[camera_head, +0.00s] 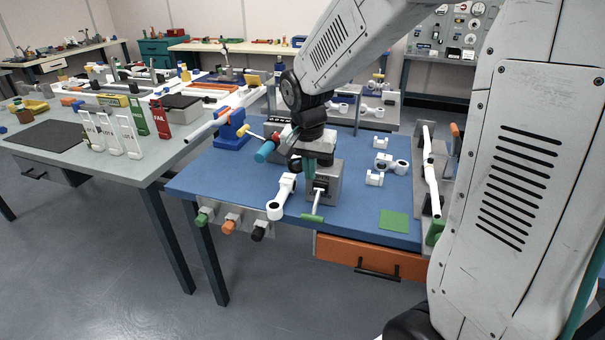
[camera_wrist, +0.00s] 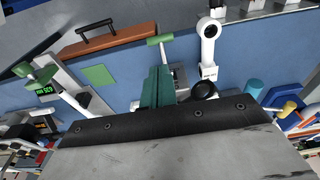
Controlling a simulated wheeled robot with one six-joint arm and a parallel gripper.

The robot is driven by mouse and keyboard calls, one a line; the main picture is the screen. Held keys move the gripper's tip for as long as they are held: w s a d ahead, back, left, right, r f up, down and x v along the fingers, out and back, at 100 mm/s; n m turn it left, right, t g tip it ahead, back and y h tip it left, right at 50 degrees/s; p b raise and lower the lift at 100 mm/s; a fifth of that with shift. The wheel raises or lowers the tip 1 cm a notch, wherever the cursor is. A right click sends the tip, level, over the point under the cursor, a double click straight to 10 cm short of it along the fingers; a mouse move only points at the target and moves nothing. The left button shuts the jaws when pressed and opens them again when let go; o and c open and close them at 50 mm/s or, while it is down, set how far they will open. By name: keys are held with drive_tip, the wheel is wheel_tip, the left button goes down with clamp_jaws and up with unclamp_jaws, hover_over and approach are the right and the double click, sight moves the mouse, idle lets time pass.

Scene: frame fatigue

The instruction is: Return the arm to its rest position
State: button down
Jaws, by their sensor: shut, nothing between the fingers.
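My gripper (camera_head: 308,172) points down over the blue-topped workbench (camera_head: 238,175), with the arm reaching out from the right. Its teal fingers are together and empty; they also show in the wrist view (camera_wrist: 158,84). The gripper is just beside a grey vise-like fixture (camera_head: 326,186) with a green-ended handle (camera_head: 312,217), and partly hides it. I cannot tell whether they touch. A white link with a ring end (camera_head: 280,198) lies left of the fixture; it also shows in the wrist view (camera_wrist: 208,45).
A blue stand holding a white tube (camera_head: 232,135) is at the bench's left. White fittings (camera_head: 390,163) and a green pad (camera_head: 394,221) lie to the right. A white tube assembly (camera_head: 431,175) stands at the right edge.

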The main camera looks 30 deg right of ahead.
drive_tip(key=shift+r, duration=0.15)
drive_tip(key=s+a+r+n, duration=0.1)
drive_tip(key=s+r+n, duration=0.1)
drive_tip(key=s, duration=0.6)
drive_tip(key=s+a+r+n, duration=0.2)
drive_tip(key=s+r+n, duration=0.1)
drive_tip(key=s, duration=0.5)
drive_tip(key=s+a+r+n+y, duration=0.1)
drive_tip(key=s+a+r+n, duration=0.1)
drive_tip(key=s, duration=0.6)
drive_tip(key=shift+s+r+n, duration=0.3)
drive_tip(key=shift+r+n, duration=0.45)
drive_tip(key=shift+n, duration=0.35)
